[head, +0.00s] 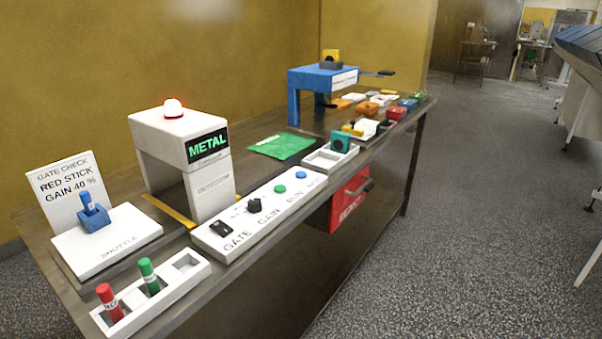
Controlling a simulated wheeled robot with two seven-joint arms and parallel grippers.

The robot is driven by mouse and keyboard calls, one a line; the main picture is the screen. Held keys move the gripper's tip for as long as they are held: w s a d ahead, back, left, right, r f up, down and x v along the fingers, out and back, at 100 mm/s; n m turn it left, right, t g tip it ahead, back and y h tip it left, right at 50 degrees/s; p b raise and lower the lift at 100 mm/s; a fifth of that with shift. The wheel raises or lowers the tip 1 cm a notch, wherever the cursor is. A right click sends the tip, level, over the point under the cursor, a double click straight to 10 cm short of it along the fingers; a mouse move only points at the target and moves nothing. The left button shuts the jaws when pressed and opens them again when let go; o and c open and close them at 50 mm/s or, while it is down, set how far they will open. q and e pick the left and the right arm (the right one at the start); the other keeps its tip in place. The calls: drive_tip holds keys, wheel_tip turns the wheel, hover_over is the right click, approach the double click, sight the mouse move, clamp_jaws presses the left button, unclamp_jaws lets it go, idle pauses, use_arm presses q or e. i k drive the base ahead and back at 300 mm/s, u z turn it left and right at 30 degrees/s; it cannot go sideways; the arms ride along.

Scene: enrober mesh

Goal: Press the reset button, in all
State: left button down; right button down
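A white control panel (235,238) lies along the front of the bench. From near to far it carries a black rocker switch marked GATE (222,228), a black knob marked GAIN (254,206), a green button (280,188) and a blue button (301,174). The lettering by the two buttons is too small to read surely, so I cannot confirm which one is the reset button. The detector gate (183,135) behind the panel has a lit red lamp (173,107) and a display reading METAL (208,147). Neither of my grippers is in view.
At the near end, a white holder (183,284) has a red stick (109,301) and a green stick (148,275). A shuttle plate (105,240) bears a blue block. A red REJECT box (350,200) hangs at the bench front. Several small items crowd the far end.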

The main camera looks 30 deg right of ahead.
sight(300, 174)
drive_tip(key=z, duration=0.45)
drive_tip(key=k, duration=1.15)
drive_tip(key=z, duration=1.05)
drive_tip(key=i, duration=1.4)
drive_tip(key=u, duration=0.9)
drive_tip(key=i, duration=0.85)
drive_tip(key=u, duration=0.7)
